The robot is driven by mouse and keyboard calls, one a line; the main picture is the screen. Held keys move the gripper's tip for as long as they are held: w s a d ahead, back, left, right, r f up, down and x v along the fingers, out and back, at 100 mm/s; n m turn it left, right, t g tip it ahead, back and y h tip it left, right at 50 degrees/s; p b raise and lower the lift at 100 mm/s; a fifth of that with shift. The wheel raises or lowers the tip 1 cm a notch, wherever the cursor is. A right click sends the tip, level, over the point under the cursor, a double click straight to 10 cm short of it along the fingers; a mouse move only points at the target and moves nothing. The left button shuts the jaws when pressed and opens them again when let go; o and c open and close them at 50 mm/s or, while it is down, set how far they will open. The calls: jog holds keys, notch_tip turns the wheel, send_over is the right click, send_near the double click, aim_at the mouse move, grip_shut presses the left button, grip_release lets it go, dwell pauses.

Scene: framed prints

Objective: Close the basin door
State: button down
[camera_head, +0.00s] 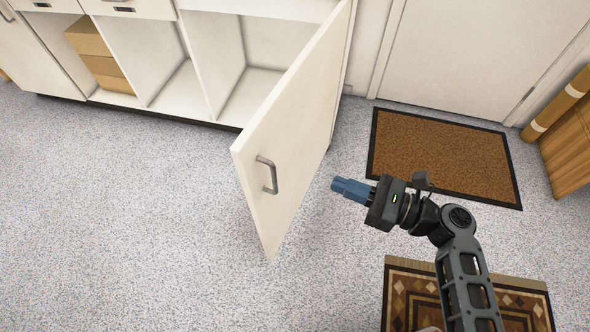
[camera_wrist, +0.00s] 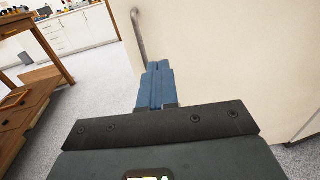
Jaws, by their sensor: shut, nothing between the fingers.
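The basin door (camera_head: 290,135) is a cream cabinet door standing wide open, swung out from the right end of the cabinet (camera_head: 185,65). Its grey bar handle (camera_head: 268,175) is on the face toward my gripper, near the free edge. My gripper (camera_head: 337,186) has blue fingers, is shut and empty, and is to the right of the door, pointing left toward it. In the wrist view the door (camera_wrist: 230,50) fills the right side, and its handle (camera_wrist: 139,35) rises just beyond the blue fingertips (camera_wrist: 158,68). I cannot tell whether the fingertips touch the door.
Cardboard boxes (camera_head: 98,55) sit in the cabinet's left compartment; the others look empty. A brown doormat (camera_head: 440,150) lies before a white room door (camera_head: 470,50). A patterned rug (camera_head: 410,285) lies under my arm. Wooden furniture (camera_head: 570,150) stands at right. The floor left of the basin door is clear.

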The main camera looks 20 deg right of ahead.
jog(key=x, duration=1.4)
jog(key=shift+b, duration=0.4)
